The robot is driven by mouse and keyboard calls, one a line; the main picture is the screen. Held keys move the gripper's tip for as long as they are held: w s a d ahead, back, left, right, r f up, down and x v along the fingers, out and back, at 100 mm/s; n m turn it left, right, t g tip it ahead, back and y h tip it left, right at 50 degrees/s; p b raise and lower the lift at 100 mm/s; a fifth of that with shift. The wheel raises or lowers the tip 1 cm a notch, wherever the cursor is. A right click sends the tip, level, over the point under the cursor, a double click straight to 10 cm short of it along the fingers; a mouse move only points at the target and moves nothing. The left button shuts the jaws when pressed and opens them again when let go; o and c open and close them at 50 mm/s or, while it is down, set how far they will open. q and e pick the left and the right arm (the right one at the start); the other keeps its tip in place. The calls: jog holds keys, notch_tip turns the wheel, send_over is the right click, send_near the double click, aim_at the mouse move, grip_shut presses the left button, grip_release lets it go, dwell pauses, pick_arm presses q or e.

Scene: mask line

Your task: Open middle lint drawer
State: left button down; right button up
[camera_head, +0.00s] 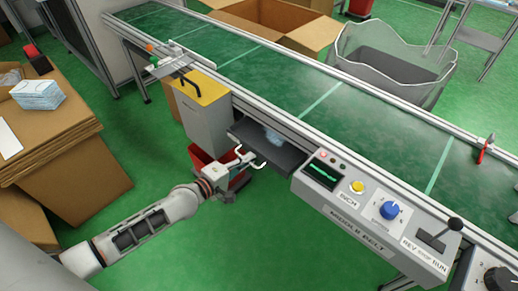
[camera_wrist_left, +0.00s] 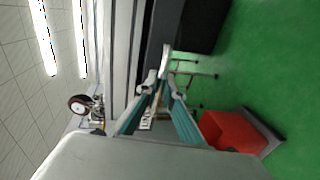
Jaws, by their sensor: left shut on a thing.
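The dark lint drawer (camera_head: 286,153) sits at the near side of the belt, left of the MIDDLE BELT control box. It stands out from under the belt rail, and its top is open, with a pale bluish clump of lint (camera_head: 273,137) inside near the rail. My left gripper (camera_head: 248,157) is shut on the pale drawer handle (camera_head: 261,165) at the drawer's front. In the left wrist view the handle (camera_wrist_left: 181,50) shows at the tips of the fingers (camera_wrist_left: 160,82). My right gripper is not in view.
A red bin (camera_head: 203,158) is on the floor behind my left gripper. The control box (camera_head: 375,213) is close on the right. Cardboard boxes (camera_head: 62,120) stand at left; green floor in front is clear.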

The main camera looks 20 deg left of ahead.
pick_arm(q)
jog(key=f+v, duration=0.2)
jog(key=v, duration=1.1)
jog(key=shift+s+f+p, duration=0.3)
jog(key=shift+f, duration=0.05)
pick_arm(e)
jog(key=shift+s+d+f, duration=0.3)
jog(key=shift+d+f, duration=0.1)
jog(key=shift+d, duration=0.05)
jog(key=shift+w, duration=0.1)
pick_arm(q)
jog(key=c, duration=2.2)
grip_release()
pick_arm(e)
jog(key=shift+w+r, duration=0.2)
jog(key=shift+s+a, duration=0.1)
pick_arm(q)
jog(key=v, duration=1.2)
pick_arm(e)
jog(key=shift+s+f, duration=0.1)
